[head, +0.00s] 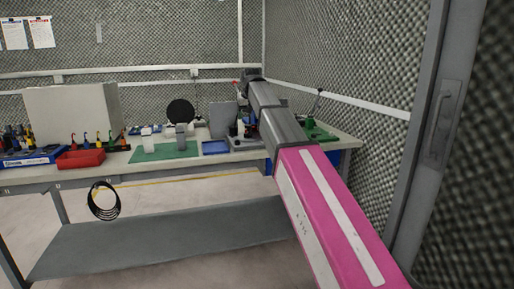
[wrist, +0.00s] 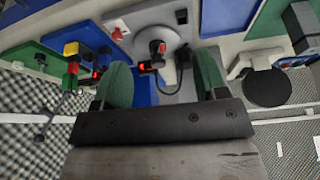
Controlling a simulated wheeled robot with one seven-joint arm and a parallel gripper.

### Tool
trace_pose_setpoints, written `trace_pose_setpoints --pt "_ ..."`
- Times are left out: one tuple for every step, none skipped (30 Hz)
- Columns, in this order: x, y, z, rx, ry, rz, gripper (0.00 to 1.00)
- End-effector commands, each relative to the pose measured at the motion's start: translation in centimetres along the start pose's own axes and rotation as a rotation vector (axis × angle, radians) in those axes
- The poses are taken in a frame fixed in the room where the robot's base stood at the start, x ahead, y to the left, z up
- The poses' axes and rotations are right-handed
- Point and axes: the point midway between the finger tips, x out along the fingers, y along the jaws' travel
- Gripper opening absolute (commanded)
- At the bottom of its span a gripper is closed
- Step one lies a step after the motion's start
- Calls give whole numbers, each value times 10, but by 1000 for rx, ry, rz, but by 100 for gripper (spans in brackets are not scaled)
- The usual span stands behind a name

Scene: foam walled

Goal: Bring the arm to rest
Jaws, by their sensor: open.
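My arm, pink and then grey, reaches out over the right part of the workbench (head: 341,139) in the head view. Its far end is raised above the bench top, near the mesh wall corner, and the fingers are too small to make out there. In the wrist view my gripper (wrist: 161,80) has its two green-padded fingers spread wide apart, with nothing held between them. Beyond the fingers is a grey round-based device (wrist: 148,33) with red and black parts. It appears apart from the fingers.
A red bin (head: 81,159), a green mat (head: 165,152), a blue tray (head: 215,147) and a black disc (head: 180,110) are on the bench. A coiled black cable (head: 104,201) hangs at its front. Mesh walls stand behind and right. The floor in front is clear.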

Motion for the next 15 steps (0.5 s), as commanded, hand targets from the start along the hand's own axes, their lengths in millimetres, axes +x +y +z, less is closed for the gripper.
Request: trace_pose_setpoints --pt "6 3 5 2 -5 1 66" --pt "9 4 7 3 -7 2 66" --pt "12 5 9 4 -9 2 66" --pt "15 7 11 4 -11 3 66" --pt "19 8 13 5 -13 3 66" --pt "23 10 16 7 -15 4 66" --pt "26 11 18 8 -17 5 66" --pt "30 13 21 9 -20 5 66" --pt "36 15 25 11 -24 6 66" --pt "40 17 28 12 -27 7 66" --pt "43 19 31 14 -30 8 66" --pt "50 22 36 16 -35 9 66" --pt "55 24 40 17 -39 10 66" --pt "61 26 45 19 -44 11 66" --pt "68 30 50 21 -49 12 66"
